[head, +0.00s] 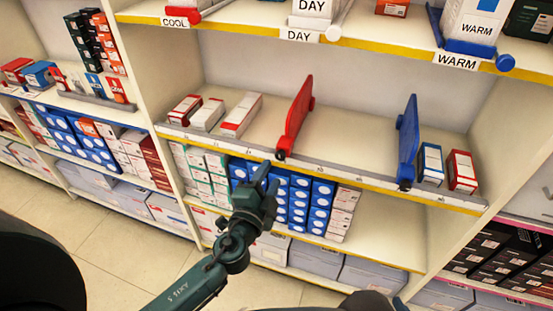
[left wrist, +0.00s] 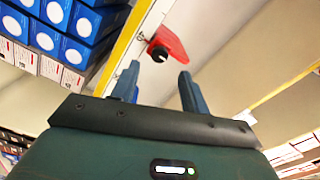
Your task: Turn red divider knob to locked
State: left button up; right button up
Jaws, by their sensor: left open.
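The red divider (head: 297,112) stands upright across the middle shelf. Its small black knob (head: 281,154) sits at the divider's lower front end, at the shelf's front edge. In the left wrist view the red divider (left wrist: 172,40) is seen from below, and the round black knob (left wrist: 159,54) has a pale mark on it. My left gripper (head: 265,177) is open and empty, below and slightly left of the knob. In the left wrist view its fingers (left wrist: 159,88) point towards the knob, which lies beyond the tips, apart from them. My right gripper is not in view.
A blue divider (head: 407,140) stands further right, with small boxes beside it. White and red boxes (head: 239,115) lie left of the red divider. Blue boxes (head: 298,200) fill the shelf below, close to my left gripper. The shelf is bare between the dividers.

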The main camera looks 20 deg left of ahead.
aim_at(280, 158)
pick_arm(q)
jog(key=w, duration=0.5)
jog(key=shift+w+d, duration=0.1)
jog(key=shift+w, duration=0.1)
jog(key=shift+c, duration=0.5)
jog(key=c, duration=0.9)
